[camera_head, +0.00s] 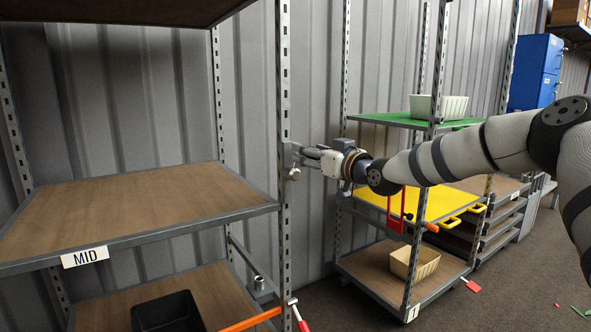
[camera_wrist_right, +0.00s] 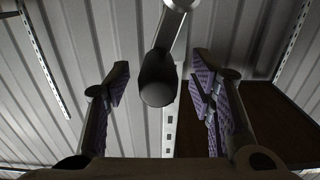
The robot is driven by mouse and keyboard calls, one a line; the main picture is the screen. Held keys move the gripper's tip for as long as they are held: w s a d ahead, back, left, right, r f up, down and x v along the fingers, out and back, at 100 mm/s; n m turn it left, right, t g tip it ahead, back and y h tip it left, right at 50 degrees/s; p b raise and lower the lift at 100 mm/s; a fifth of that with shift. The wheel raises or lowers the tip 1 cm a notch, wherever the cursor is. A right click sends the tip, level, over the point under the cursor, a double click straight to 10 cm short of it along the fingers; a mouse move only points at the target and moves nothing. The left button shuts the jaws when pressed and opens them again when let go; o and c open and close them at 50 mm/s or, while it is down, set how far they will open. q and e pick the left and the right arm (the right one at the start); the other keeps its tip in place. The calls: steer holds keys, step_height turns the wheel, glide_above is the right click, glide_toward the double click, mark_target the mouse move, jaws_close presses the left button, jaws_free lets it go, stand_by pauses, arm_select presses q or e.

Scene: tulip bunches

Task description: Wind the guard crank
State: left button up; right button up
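The crank shows in the right wrist view as a pale metal arm (camera_wrist_right: 173,28) ending in a dark rounded knob (camera_wrist_right: 158,82). My right gripper (camera_wrist_right: 160,88) is open, with one finger on each side of the knob and a visible gap on both sides. In the head view my right gripper (camera_head: 303,155) reaches left to the upright post (camera_head: 284,120) of the near shelf. A small grey metal piece (camera_head: 294,173) shows there, and the knob is hidden. My left gripper is not in view.
The near shelf has a board marked MID (camera_head: 130,205) and a black bin (camera_head: 168,313) below. An orange bar (camera_head: 252,319) sticks out low.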

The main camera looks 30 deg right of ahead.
steer(key=shift+f, duration=0.15)
steer(key=shift+s, duration=3.5)
steer(key=s+a+f+g, duration=0.2)
steer(key=a+f+g, duration=0.15)
steer(key=f, duration=0.65)
steer(key=s+a+f+g, duration=0.25)
steer(key=a+f, duration=0.25)
steer(key=f, duration=0.6)
steer(key=s+a+f+g, duration=0.45)
steer(key=s+f, duration=0.55)
steer(key=f, duration=0.3)
steer(key=s+a+f+g, duration=0.1)
steer(key=s+f+g, duration=0.2)
steer(key=s, duration=0.8)
steer(key=s+a+f+m+g+h, duration=0.1)
steer(key=s+f+g, duration=0.2)
steer(key=s, duration=0.8)
steer(key=s+a+f+g, duration=0.1)
steer(key=s+f+g, duration=0.2)
steer(key=s+f, duration=0.3)
steer(key=s, duration=0.5)
steer(key=shift+s+h, duration=0.2)
steer(key=shift+h, duration=0.1)
steer(key=shift+f, duration=0.1)
